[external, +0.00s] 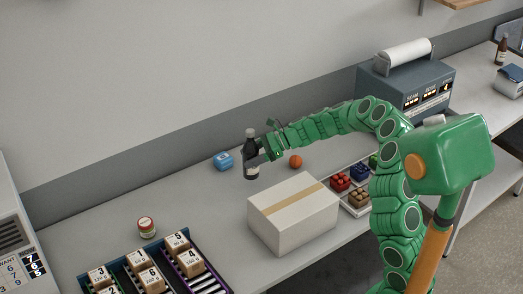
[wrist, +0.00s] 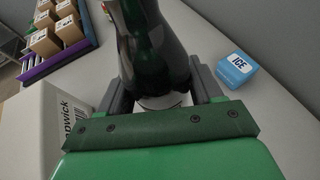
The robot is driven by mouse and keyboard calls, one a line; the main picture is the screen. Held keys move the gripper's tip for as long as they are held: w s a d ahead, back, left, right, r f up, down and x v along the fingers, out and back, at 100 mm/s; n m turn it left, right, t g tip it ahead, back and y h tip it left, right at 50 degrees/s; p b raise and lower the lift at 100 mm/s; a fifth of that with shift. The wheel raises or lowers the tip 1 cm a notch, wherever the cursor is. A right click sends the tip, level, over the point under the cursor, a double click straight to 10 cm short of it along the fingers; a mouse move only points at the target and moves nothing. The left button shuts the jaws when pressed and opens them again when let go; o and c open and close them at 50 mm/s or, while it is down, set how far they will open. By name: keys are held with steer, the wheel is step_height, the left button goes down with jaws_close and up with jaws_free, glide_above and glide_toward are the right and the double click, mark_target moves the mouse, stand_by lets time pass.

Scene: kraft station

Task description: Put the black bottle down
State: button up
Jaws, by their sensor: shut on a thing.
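The black bottle (external: 250,155) is dark with a pale label and stands about upright in the external view, left of the end of my arm. My gripper (external: 266,149) is shut on it from the right side. In the wrist view the dark bottle (wrist: 153,45) fills the middle, between the two grey fingers of my gripper (wrist: 163,93). The bottle is over the grey table (external: 190,204), behind the white carton; I cannot tell whether its base touches the table.
The white carton (external: 283,226) is in front of the bottle. A blue box (external: 223,161) is just left, an orange ball (external: 296,161) to the right. A small jar (external: 147,227) and a rack of numbered blocks (external: 153,279) are front left. Table between jar and carton is clear.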

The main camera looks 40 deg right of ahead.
mark_target(251, 169)
steer(key=shift+f, duration=2.65)
steer(key=shift+f, duration=0.15)
steer(key=o, duration=1.5)
steer(key=shift+o, duration=0.2)
